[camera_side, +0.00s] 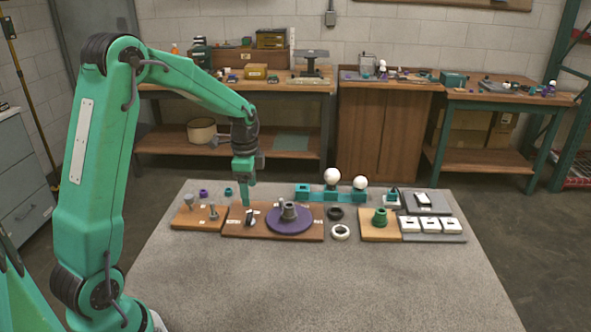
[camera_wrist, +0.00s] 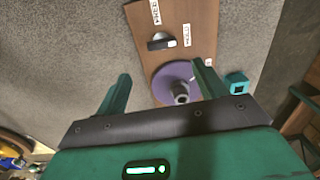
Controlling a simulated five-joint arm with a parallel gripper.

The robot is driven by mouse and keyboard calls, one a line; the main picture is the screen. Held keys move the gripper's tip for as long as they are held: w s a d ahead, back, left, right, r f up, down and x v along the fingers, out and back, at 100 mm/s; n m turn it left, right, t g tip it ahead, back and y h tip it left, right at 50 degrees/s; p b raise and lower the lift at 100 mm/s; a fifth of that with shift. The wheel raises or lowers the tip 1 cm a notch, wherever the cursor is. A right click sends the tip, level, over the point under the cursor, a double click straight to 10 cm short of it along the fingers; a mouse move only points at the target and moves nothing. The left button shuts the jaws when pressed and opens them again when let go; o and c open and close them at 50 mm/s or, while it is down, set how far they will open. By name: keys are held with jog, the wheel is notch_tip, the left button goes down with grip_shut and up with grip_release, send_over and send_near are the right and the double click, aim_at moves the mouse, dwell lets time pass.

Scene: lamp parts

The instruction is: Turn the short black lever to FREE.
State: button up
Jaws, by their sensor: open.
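The short black lever (camera_side: 250,217) sits on the left part of a brown wooden board (camera_side: 232,232). In the wrist view the lever (camera_wrist: 158,42) lies crosswise on the board, its white tip to the right, beside a white label (camera_wrist: 187,35) that seems to read HOLD. Another label (camera_wrist: 155,12), seemingly FREE, is at the top and hard to read. My gripper (camera_side: 247,203) is over the board's left part, close above the lever. In the wrist view my gripper (camera_wrist: 161,68) is open and empty, with the lever beyond its fingertips.
A purple disc (camera_side: 290,226) with a grey hub (camera_side: 289,211) stands right of the lever. A board with grey pieces (camera_side: 190,220) is to the left. A teal holder with white bulbs (camera_side: 315,191) stands behind. The front of the table is clear.

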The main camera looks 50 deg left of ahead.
aim_at(251, 215)
jog(key=shift+w+a+f, duration=0.1)
jog(key=shift+a+f, duration=0.25)
jog(key=shift+f, duration=0.1)
jog(key=shift+f, duration=0.1)
jog(key=shift+f, duration=3.8)
jog(key=c, duration=1)
